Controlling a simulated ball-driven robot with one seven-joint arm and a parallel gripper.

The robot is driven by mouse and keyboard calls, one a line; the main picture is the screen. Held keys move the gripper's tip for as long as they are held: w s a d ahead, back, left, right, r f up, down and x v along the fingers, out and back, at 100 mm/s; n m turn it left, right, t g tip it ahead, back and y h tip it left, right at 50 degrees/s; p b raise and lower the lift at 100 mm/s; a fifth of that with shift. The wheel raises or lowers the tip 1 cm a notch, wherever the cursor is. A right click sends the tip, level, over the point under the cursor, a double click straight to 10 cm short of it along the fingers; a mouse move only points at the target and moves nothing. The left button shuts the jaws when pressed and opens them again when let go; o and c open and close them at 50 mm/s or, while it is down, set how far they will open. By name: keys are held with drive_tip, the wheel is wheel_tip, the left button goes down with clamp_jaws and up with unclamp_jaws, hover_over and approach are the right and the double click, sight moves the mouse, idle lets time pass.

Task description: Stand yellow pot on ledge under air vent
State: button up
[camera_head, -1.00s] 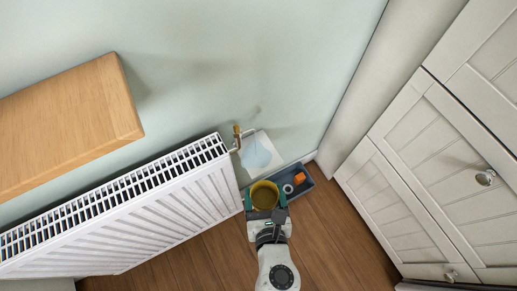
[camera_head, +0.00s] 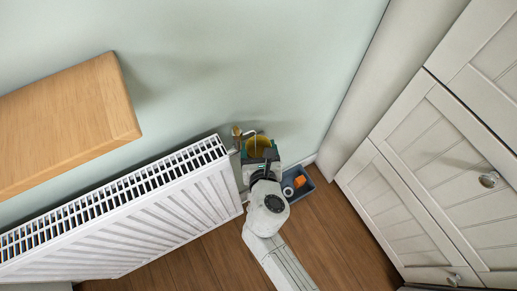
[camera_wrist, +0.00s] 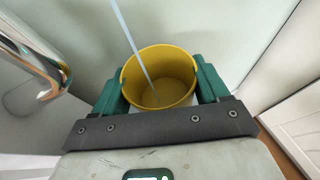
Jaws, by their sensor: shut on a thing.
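The yellow pot (camera_head: 260,143) is upright between the green fingers of my gripper (camera_head: 261,151), close to the wall. The wrist view shows the pot (camera_wrist: 158,75) open side up, with my gripper (camera_wrist: 160,88) shut on it from both sides. A thin pale-blue stream (camera_wrist: 133,42) runs down into the pot. The brass vent fitting (camera_head: 237,132) sits at the radiator's right end, just left of the pot. The white ledge (camera_head: 238,168) is mostly hidden by my arm and the pot. I cannot tell whether the pot's base touches it.
A white radiator (camera_head: 130,205) runs along the wall to the left, with a wooden shelf (camera_head: 60,120) higher up. A blue-grey tray (camera_head: 307,187) with an orange piece (camera_head: 299,181) lies right of my arm. White cabinets (camera_head: 440,170) stand at the right.

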drive_tip(key=shift+f, duration=0.1)
drive_tip(key=o, duration=1.1)
drive_tip(key=shift+s+r, duration=0.2)
drive_tip(key=p+v, duration=0.2)
drive_tip(key=v, duration=0.9)
drive_tip(key=shift+s+r, duration=0.1)
drive_tip(key=shift+s, duration=0.2)
